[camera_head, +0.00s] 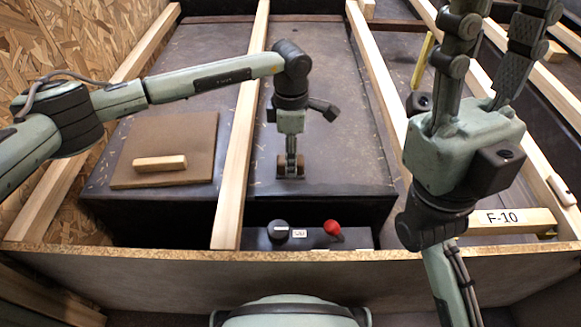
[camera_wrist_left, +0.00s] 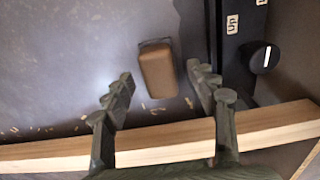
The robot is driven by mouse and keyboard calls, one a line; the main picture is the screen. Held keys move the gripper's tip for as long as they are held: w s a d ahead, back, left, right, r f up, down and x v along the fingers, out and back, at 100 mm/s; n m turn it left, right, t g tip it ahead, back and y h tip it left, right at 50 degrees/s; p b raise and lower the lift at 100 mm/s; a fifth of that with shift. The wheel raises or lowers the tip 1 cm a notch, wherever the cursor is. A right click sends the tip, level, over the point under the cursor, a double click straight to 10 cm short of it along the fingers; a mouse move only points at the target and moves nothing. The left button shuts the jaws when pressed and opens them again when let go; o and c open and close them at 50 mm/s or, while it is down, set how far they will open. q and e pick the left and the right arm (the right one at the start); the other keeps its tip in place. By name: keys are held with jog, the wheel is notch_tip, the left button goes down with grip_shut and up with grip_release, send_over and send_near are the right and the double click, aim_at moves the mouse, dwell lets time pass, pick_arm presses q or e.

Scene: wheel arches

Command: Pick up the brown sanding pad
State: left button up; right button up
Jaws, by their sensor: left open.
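The brown sanding pad (camera_head: 281,166) sits on the dark box top, partly hidden behind my left gripper's finger. In the left wrist view the pad (camera_wrist_left: 158,72) is a rounded brown block with a thin dark edge. My left gripper (camera_head: 291,160) points down over it. In the wrist view its fingers (camera_wrist_left: 160,76) are open, one on each side of the pad, with visible gaps. I cannot tell how far above the surface the tips are. My right gripper (camera_head: 507,8) is raised at the right, fingers up, apart and empty.
A wooden beam (camera_head: 242,130) runs left of the pad. A flat brown board (camera_head: 200,143) with a wooden grip (camera_head: 160,163) lies beyond it. A black knob (camera_head: 278,229) and a red-topped knob (camera_head: 332,228) are at the front. A panel (camera_head: 290,264) closes the near side.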

pick_arm(q)
jog(key=shift+f, duration=0.6)
jog(key=shift+c, duration=0.6)
jog(key=c, duration=1.1)
jog(key=shift+r, duration=0.15)
jog(key=shift+c, duration=0.3)
